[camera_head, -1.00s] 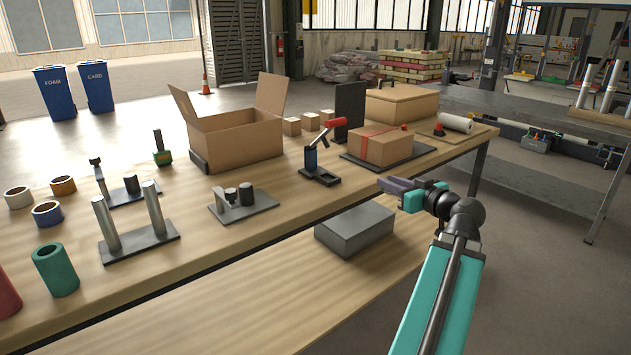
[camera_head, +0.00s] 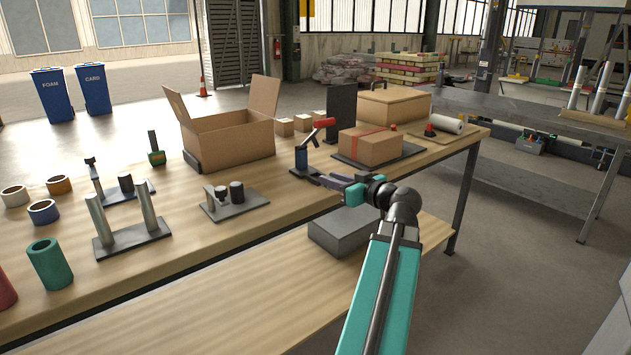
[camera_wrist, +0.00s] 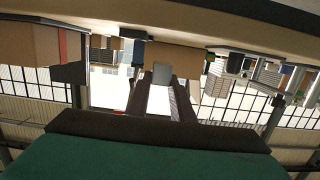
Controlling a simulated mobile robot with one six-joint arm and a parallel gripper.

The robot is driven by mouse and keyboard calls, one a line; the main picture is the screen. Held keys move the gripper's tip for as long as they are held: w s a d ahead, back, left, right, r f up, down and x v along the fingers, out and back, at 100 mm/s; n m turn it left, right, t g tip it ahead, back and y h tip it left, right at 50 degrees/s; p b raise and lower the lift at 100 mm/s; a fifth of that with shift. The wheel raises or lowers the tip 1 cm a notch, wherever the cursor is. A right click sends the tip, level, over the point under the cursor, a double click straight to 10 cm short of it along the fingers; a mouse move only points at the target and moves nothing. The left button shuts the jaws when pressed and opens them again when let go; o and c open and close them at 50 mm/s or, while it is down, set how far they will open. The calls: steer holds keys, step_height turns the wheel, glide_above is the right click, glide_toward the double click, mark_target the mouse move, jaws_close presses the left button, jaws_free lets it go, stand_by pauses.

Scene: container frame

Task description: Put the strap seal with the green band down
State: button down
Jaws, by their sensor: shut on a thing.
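My gripper (camera_head: 342,184) is at the front edge of the bench, beside the foot of the red-and-blue hand tool (camera_head: 308,155). In the wrist view my gripper (camera_wrist: 160,88) has its two dark fingers closed on a small pale grey piece (camera_wrist: 161,75) at their tips. I take this piece to be the strap seal; no green band can be made out on it. In the head view the fingers hide it. It appears held clear of any surface, though the gap is hard to judge.
A carton with a red strap (camera_head: 370,146) stands on a dark plate behind my gripper. A grey block (camera_head: 343,230) is on the lower shelf, below my gripper. An open carton (camera_head: 233,137) and a fixture with two posts (camera_head: 132,238) stand further left. Bare bench (camera_head: 270,228) lies between.

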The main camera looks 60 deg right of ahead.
steer(key=shift+b, duration=0.3)
steer(key=shift+w+a+f+b, duration=0.1)
steer(key=shift+w+a+b, duration=0.25)
steer(key=shift+b, duration=0.45)
steer(key=w+a+b, duration=0.1)
steer(key=b, duration=0.1)
steer(key=a+r+b, duration=0.1)
steer(key=b, duration=0.1)
steer(key=shift+w+a, duration=0.3)
steer(key=shift+w, duration=0.1)
steer(key=shift+w+d+r+p, duration=0.25)
steer(key=shift+d+p, duration=0.2)
steer(key=shift+p, duration=1.45)
steer(key=p, duration=0.4)
steer(key=w+d+p, duration=0.1)
steer(key=p, duration=0.3)
steer(key=shift+d+f+p, duration=0.15)
steer(key=shift+f+p, duration=0.05)
steer(key=shift+p, duration=0.1)
steer(key=shift+w+d+f+p, duration=0.25)
steer(key=shift+w+d, duration=0.9)
steer(key=shift+d, duration=0.75)
steer(key=shift+w+d+f+p, duration=0.2)
steer(key=shift+w+d, duration=0.95)
steer(key=shift+d, duration=0.8)
steer(key=shift+w+d+f+p, duration=0.15)
steer(key=shift+w+d+f, duration=0.15)
steer(key=shift+w+d, duration=1.25)
steer(key=shift+s+d, duration=0.35)
steer(key=shift+s, duration=0.05)
